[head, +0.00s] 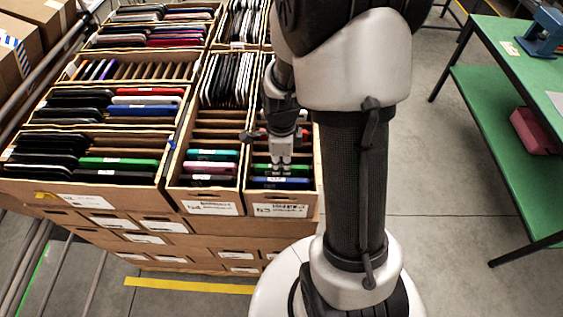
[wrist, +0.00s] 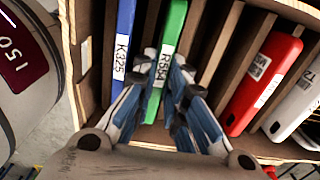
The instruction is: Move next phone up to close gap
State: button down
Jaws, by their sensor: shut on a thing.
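My gripper (head: 281,160) reaches down into the front right carton (head: 283,210). In the wrist view its fingers (wrist: 166,75) are shut on a green phone (wrist: 174,28) with a white label. The green phone stands on edge among the brown dividers; its lower part is hidden by the fingers. A blue phone (wrist: 125,35) labelled K325 stands to its left, at the carton's front end, with a brown divider between them. To the right are dividers with empty slots, then a red phone (wrist: 262,85). In the head view the blue phone (head: 283,183) lies nearest the carton's front wall.
A white phone (wrist: 296,102) stands beyond the red one. The neighbouring carton (head: 207,207) holds teal, pink and dark phones. More filled cartons lie to the left and behind. A green table (head: 510,110) stands at the right, with open floor between.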

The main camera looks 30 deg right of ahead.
jog(key=c, duration=1.5)
grip_release()
jog(key=shift+c, duration=0.2)
notch_tip(320, 180, up, 12)
notch_tip(320, 180, up, 7)
jog(key=p, duration=0.6)
